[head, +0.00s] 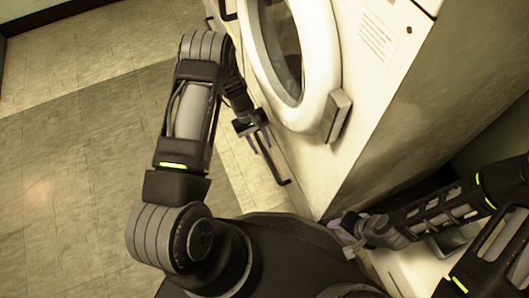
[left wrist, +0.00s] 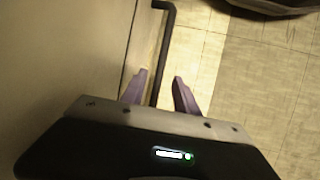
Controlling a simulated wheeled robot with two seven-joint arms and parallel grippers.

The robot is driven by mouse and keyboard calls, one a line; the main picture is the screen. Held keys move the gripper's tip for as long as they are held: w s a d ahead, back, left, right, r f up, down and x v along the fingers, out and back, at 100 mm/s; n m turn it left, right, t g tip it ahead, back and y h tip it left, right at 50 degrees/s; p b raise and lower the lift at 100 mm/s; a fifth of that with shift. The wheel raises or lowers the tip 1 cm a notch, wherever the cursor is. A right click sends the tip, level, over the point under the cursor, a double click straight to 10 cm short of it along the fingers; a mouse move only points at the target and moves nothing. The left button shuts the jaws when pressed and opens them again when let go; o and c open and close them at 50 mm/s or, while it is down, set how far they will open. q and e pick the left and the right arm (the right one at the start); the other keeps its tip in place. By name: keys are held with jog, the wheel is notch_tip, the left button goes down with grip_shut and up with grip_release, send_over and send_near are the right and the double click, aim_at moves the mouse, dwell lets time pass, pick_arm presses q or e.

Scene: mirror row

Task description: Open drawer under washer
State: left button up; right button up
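The white washer (head: 385,85) with its round door (head: 316,45) fills the upper middle of the head view. The black bar handle (head: 279,168) of the drawer stands low on its front; the drawer looks shut. My left gripper (head: 259,141) is at this handle. In the left wrist view the handle (left wrist: 161,50) runs between the two purple fingers of my left gripper (left wrist: 160,76), closer to the left finger. The fingers are apart, with a gap at the right finger. My right gripper (head: 348,229) is at the lower right, away from the drawer; its finger gap is unclear.
Another black handle (head: 228,13) shows on the neighbouring unit at the top. The tiled floor (head: 70,150) left of the washer is clear. A pale surface (head: 415,268) lies under my right arm. The door's latch block (head: 336,115) juts out above the drawer.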

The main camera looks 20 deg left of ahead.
aim_at(266, 156)
pick_arm(q)
jog(key=b+x, duration=0.1)
jog(key=x, duration=0.3)
grip_shut()
dwell(0.4)
dwell(1.0)
